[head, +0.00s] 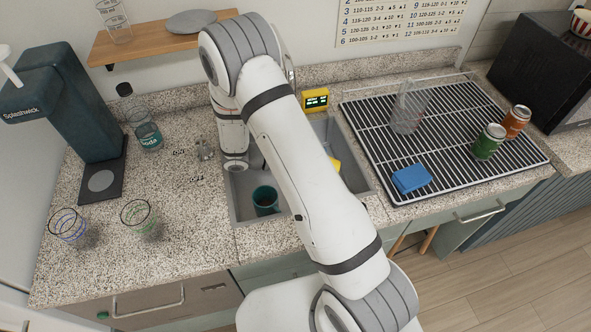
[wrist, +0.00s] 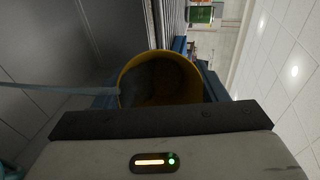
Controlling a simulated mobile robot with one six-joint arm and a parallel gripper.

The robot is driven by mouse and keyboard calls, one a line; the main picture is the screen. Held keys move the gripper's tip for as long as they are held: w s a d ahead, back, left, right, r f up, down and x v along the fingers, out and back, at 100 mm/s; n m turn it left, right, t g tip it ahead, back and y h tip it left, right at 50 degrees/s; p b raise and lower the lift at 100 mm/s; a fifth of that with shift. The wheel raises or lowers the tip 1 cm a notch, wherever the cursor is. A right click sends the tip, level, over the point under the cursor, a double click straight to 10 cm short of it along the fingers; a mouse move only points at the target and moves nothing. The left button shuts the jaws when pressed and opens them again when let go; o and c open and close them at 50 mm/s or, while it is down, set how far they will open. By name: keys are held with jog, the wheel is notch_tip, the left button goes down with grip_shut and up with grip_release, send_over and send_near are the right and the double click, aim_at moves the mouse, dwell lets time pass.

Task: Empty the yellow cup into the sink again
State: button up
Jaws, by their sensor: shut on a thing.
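The yellow cup (wrist: 190,67) is between the blue fingers of my gripper (wrist: 160,88) in the wrist view, which are shut on it. Its mouth faces the wrist camera and the cup is tipped well over. A thin pale-blue streak (wrist: 70,90), which looks like liquid, runs from its rim toward the grey sink wall. In the head view a bit of the yellow cup (head: 335,163) shows past my arm, over the sink (head: 243,206). My arm hides the gripper and most of the cup there.
A teal cup (head: 265,200) with dark contents stands in the sink. Glasses and a soda machine (head: 72,95) stand left.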

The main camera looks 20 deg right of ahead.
jog(key=shift+w+a+r+h, duration=0.1)
jog(key=shift+w+a+h, duration=0.1)
jog(key=shift+a+h, duration=0.2)
jog(key=shift+w+a+r+n+g+h+p, duration=0.15)
jog(key=shift+n+h+p, duration=0.1)
jog(key=shift+h, duration=0.2)
jog(key=shift+a+n+g+h+p, duration=0.15)
jog(key=shift+n+h, duration=0.1)
jog(key=shift+h, duration=0.2)
dwell(0.5)
